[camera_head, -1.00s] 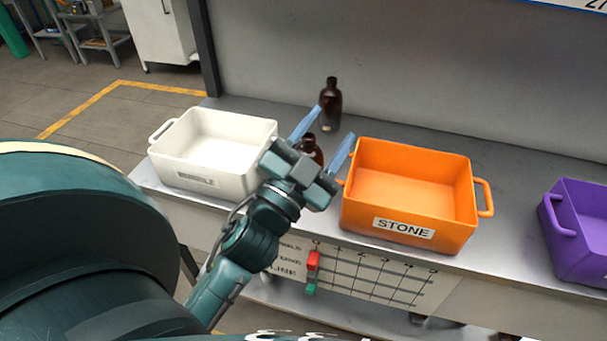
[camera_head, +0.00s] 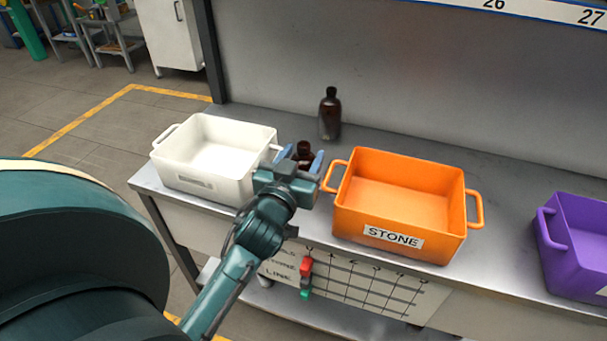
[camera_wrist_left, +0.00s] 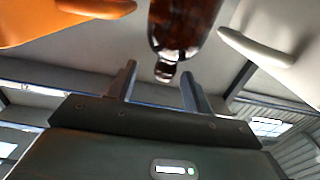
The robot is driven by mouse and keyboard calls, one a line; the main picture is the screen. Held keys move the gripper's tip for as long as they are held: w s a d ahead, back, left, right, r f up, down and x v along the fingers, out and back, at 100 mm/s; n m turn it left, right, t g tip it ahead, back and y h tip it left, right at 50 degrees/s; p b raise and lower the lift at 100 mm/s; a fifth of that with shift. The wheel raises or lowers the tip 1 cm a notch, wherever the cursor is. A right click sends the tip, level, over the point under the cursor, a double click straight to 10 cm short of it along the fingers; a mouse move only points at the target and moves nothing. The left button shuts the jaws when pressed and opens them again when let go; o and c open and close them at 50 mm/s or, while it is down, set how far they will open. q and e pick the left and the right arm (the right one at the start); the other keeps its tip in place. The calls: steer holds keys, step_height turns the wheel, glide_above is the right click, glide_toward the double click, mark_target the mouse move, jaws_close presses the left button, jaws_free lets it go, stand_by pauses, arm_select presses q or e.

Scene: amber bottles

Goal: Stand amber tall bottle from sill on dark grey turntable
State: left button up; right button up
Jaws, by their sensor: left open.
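I see no dark grey turntable. My right gripper is not in view.
A white bin (camera_head: 234,190) is close on the left of the gripper. An orange bin (camera_head: 445,247) labelled STONE is close on the right, its handle near the fingers. A purple bin (camera_head: 570,265) stands far right. Bare bench lies behind the orange bin.

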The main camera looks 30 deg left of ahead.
mark_target(306, 143)
arm_select(q)
steer(key=x, duration=0.5)
steer(key=shift+a+p, duration=0.35)
jaws_close()
